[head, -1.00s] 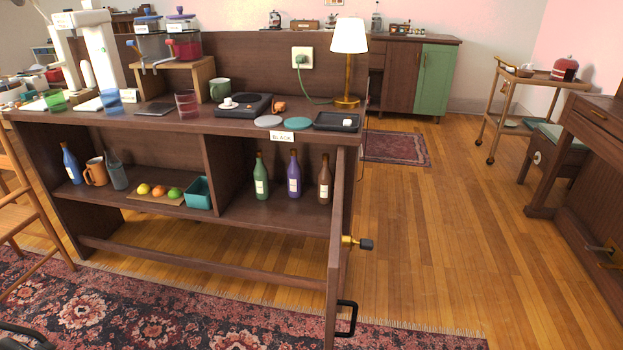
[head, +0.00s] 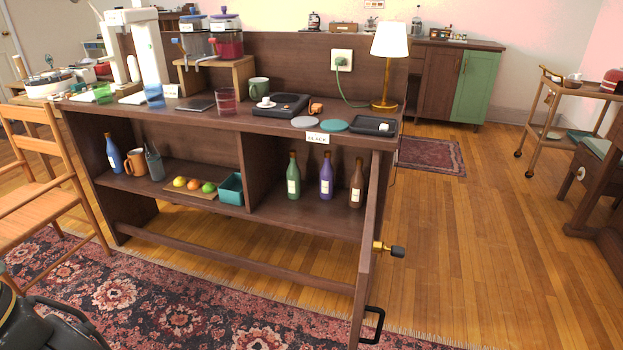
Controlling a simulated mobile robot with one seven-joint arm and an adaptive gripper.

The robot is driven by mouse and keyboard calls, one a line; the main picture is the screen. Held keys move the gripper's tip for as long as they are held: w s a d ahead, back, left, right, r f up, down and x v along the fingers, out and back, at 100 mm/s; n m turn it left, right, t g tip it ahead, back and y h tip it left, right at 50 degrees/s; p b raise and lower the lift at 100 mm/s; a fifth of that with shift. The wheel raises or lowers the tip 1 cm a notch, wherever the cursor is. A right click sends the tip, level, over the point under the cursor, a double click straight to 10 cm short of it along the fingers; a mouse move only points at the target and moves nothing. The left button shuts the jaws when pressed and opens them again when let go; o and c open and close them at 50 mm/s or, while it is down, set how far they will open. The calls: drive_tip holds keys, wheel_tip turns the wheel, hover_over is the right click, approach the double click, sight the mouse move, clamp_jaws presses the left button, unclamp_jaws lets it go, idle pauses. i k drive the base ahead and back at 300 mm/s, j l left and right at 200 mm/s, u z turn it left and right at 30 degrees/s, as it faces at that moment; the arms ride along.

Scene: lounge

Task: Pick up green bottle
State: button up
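The green bottle (head: 293,180) stands upright on the right-hand shelf inside the dark wooden counter (head: 190,227). It has a pale label and a brown neck. A purple bottle (head: 326,181) and a brown bottle (head: 356,188) stand to its right in the same compartment. All three are a little apart. The compartment's front is open, with its door (head: 367,255) swung outward on the right.
A wooden chair (head: 45,180) stands at the left. A patterned rug (head: 190,295) lies before the counter. The open door with its black handle (head: 375,325) juts forward. A low rail (head: 240,262) runs under the shelf.

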sight(294, 184)
drive_tip(key=i+j+z, duration=0.2)
drive_tip(key=i, duration=0.25)
drive_tip(key=i+j+z, duration=0.25)
drive_tip(key=i+j, duration=0.1)
drive_tip(key=i, duration=0.05)
